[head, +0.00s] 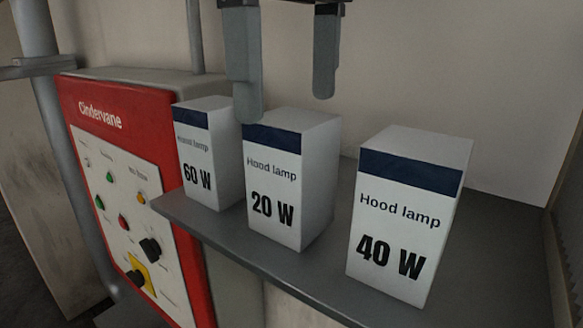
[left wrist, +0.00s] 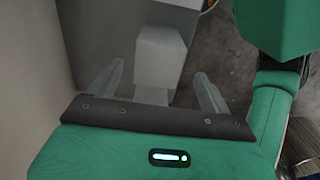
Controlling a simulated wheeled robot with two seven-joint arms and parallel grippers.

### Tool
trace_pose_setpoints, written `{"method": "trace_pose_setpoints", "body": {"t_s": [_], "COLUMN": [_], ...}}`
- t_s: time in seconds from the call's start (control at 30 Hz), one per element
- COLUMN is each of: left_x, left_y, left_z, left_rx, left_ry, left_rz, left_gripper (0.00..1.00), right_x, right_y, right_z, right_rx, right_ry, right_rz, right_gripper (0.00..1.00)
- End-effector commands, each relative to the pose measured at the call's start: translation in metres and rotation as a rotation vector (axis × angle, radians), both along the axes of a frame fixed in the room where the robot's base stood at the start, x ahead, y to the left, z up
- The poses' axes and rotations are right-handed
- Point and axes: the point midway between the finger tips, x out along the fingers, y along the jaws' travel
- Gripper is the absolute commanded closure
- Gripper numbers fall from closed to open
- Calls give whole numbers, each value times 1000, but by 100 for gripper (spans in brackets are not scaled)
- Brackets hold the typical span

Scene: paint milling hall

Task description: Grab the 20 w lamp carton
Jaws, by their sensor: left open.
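The 20 W lamp carton (head: 285,185), white with a dark blue band, stands upright on a grey shelf, between the 60 W and 40 W cartons. My left gripper (head: 286,105) is open, its two fingers pointing down above and around the top of the 20 W carton. The left fingertip overlaps the carton's upper left corner in the picture; I cannot tell whether it touches. In the left wrist view, a pale box (left wrist: 160,50) shows between the open fingers of the left gripper (left wrist: 160,72); no label is readable there. My right gripper is not in view.
The 60 W carton (head: 207,150) stands close on the left, slightly behind. The 40 W carton (head: 405,220) stands right, with a gap. The grey shelf (head: 290,266) backs onto a pale wall (head: 450,70). A red control panel (head: 120,115) stands left.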

Motion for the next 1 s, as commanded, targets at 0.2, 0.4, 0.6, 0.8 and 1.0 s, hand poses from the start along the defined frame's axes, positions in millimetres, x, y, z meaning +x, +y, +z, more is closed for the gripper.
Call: {"method": "trace_pose_setpoints", "body": {"t_s": [0.2,0.4,0.6,0.8,1.0], "left_x": [1,1,1,1,1], "left_y": [1,1,1,0,0], "left_z": [-17,-41,-50,-50,-50], "left_rx": [3,2,-1,-1,-1], "left_ry": [1,1,1,1,1], "left_rz": [0,0,0,0,0], "left_gripper": [18,18,18,28,67], "right_x": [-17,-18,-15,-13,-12], "right_y": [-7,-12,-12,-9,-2], "right_z": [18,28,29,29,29], "right_rx": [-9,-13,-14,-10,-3], "right_ry": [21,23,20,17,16], "right_rz": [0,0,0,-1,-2], "right_gripper": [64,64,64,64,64]}}
